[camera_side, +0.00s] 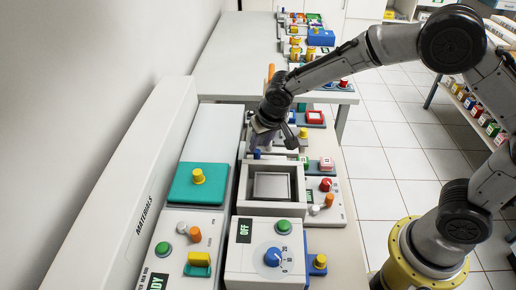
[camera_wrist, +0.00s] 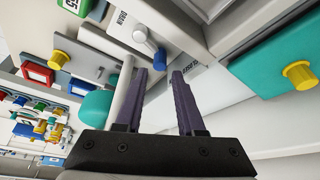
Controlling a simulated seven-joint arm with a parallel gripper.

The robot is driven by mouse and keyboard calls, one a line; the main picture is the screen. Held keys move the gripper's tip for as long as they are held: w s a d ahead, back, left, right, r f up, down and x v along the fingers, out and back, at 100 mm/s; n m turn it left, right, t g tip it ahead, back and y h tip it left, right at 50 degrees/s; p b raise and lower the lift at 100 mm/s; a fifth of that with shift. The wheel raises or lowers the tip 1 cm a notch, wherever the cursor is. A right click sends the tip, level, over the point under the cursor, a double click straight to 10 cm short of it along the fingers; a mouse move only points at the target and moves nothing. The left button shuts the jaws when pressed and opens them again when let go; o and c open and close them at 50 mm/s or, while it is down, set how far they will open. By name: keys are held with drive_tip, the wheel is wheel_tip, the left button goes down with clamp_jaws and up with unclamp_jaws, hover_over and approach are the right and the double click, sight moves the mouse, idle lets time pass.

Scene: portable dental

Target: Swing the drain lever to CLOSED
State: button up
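The drain lever (camera_wrist: 145,42) is a pale arm with a blue tip (camera_wrist: 160,60), mounted on a grey panel marked DRAIN in the wrist view. My gripper (camera_wrist: 160,74) has two dark purple fingers, parted with a clear gap and nothing between them. The blue tip appears just beyond the fingertips, in line with the gap; I cannot tell whether it touches.
A cream rod (camera_wrist: 123,88) stands close beside the left finger. A teal block with a yellow knob (camera_wrist: 298,74) is at the right. In the side view a square basin (camera_side: 245,207) and a dial unit (camera_side: 240,262) stand nearer the camera. A wall borders the bench at left.

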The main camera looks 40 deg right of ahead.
sight(257, 151)
drive_tip(key=shift+x, duration=2)
clamp_jaws()
